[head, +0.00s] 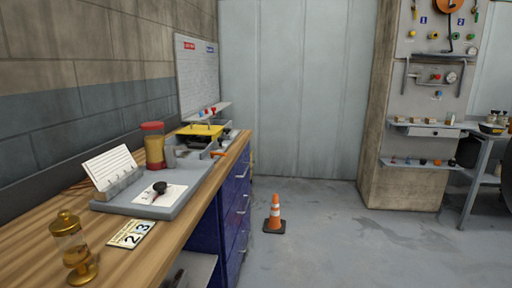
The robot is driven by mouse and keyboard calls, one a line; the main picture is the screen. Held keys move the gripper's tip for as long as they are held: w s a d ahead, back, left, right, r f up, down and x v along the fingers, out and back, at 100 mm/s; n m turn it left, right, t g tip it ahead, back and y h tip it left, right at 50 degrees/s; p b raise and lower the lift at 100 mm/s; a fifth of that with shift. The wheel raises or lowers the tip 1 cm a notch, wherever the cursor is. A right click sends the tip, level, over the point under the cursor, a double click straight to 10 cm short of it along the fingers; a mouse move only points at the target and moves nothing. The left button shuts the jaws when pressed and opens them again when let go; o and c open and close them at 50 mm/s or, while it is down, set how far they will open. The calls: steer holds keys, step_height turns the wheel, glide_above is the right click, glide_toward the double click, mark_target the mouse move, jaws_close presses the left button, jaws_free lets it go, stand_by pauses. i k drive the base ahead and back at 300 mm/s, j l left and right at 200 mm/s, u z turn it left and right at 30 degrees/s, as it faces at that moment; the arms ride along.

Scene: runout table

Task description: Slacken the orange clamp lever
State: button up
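A small orange bar (220,153), which looks like the clamp lever, sticks out at the right edge of the wooden workbench (32,230), toward its far end. It lies beside a grey fixture (196,154) and below a yellow piece (200,131). It is small here, and I cannot tell whether it is tight or slack. My gripper is not in view.
Blue drawers (235,205) stand below. A traffic cone (275,214) stands on the floor right of them.

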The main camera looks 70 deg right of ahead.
mark_target(213, 154)
steer(key=z, duration=1.15)
